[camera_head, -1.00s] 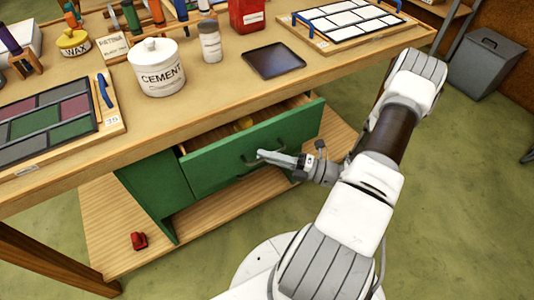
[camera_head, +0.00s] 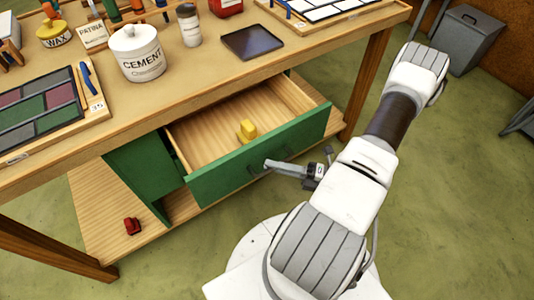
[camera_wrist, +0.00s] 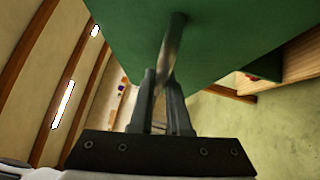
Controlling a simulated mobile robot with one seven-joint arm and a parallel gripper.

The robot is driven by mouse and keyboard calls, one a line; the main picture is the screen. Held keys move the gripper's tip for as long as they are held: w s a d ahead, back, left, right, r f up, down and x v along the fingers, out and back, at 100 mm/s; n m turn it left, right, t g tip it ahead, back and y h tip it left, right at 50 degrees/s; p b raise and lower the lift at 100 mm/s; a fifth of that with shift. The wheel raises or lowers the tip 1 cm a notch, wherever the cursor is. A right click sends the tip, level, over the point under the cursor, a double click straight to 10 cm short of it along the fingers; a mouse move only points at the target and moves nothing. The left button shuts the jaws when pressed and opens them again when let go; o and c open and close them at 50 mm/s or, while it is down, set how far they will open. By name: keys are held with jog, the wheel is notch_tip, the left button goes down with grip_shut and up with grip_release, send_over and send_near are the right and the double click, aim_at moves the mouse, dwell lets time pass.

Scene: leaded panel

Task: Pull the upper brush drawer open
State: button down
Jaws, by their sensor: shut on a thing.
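The green-fronted upper drawer (camera_head: 258,156) stands well open under the bench top in the head view, and its bare wooden inside shows. A yellow object (camera_head: 247,130) lies in it near the front. My gripper (camera_head: 268,164) is at the drawer front. In the wrist view my gripper (camera_wrist: 166,88) is shut on the metal bar handle (camera_wrist: 172,48), with the green front (camera_wrist: 225,35) beyond it. In the head view the handle is mostly hidden by the fingers.
A cement jar (camera_head: 137,53), a dark tray (camera_head: 251,42) and a leaded panel (camera_head: 45,112) sit on the bench top. A small red object (camera_head: 132,226) lies on the lower shelf. A grey bin (camera_head: 468,40) stands at the back right.

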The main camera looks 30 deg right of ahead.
jog(key=shift+s, duration=1.3)
jog(key=c, duration=0.9)
grip_release()
jog(key=v, duration=1.7)
jog(key=shift+s+d, duration=0.15)
jog(key=shift+s, duration=0.05)
